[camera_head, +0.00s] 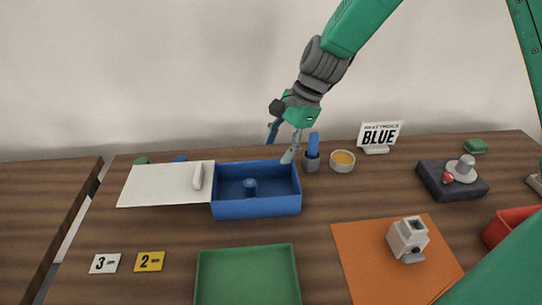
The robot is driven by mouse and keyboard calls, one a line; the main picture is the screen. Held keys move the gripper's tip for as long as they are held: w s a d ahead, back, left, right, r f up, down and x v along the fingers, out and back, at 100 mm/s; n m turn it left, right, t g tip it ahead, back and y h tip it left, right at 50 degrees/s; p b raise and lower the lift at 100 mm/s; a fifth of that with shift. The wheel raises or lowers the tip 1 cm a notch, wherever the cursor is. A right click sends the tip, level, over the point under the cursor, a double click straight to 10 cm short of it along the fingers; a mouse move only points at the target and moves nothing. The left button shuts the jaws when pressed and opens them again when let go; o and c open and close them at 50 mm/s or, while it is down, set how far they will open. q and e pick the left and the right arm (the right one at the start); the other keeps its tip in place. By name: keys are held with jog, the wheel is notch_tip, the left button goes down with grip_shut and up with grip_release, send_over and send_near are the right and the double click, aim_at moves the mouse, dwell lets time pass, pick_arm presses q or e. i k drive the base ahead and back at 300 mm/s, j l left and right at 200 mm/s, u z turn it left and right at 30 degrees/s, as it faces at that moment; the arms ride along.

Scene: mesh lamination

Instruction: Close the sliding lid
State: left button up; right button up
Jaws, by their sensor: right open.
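A blue box (257,206) stands near the middle of the table with its top open. A small dark blue round piece (250,185) shows inside it. The white sliding lid (165,186) extends out to the left of the box, with a white upright handle (198,177) near its right end. My right gripper (281,146) hangs above the back right corner of the box, open and empty, to the right of the handle and apart from it. My left gripper is not in view.
A grey cup with a blue item (312,160) and an amber-filled bowl (342,161) stand right of the box. A BLUE sign (378,138) is behind. A green tray (248,280), number cards (149,261) and an orange mat (365,275) lie in front.

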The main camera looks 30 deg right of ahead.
aim_at(175, 183)
jog(key=k, duration=1.5)
